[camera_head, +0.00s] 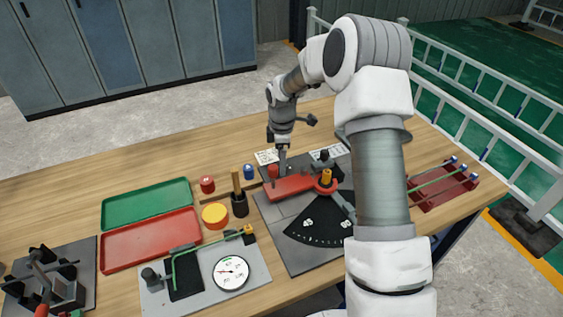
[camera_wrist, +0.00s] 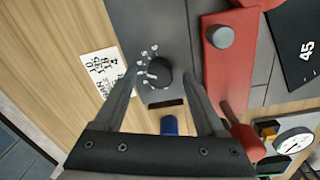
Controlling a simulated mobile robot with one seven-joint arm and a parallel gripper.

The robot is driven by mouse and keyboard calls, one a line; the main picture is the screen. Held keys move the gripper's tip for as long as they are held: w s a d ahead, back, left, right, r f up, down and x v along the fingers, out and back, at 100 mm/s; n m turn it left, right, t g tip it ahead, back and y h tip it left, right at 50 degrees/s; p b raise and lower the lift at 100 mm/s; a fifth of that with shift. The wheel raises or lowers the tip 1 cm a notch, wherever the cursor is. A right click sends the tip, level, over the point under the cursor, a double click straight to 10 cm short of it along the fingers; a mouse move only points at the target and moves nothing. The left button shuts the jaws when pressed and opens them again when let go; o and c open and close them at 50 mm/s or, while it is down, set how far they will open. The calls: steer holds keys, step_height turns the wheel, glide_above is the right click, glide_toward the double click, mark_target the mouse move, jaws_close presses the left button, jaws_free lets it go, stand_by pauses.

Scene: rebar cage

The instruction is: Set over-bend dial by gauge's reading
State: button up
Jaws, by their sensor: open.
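The over-bend dial is a black round knob (camera_wrist: 158,73) with white numbers around it, on a dark grey plate in the wrist view. A white pointer mark shows on it, but its exact setting is too small to read. My gripper (camera_wrist: 161,76) is open, its two fingers on either side of the knob in the picture; I cannot tell whether they touch it. In the head view my gripper (camera_head: 283,148) hangs over the plate's back edge and hides the dial. The round white gauge (camera_head: 231,272) lies front centre; its needle reading is not legible. It also shows in the wrist view (camera_wrist: 293,140).
The bender plate (camera_head: 291,234) has a red arm (camera_head: 293,188) beside the dial and a black angle scale (camera_head: 318,225). A printed card (camera_wrist: 100,68) lies beside the plate.

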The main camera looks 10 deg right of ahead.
steer(key=shift+f, duration=0.45)
jaws_close()
stand_by(0.3)
steer(key=m+b, duration=0.1)
steer(key=m, duration=0.5)
steer(key=shift+a, duration=0.1)
steer(key=m, duration=0.5)
steer(key=shift+m+b, duration=0.4)
steer(key=shift+h, duration=0.3)
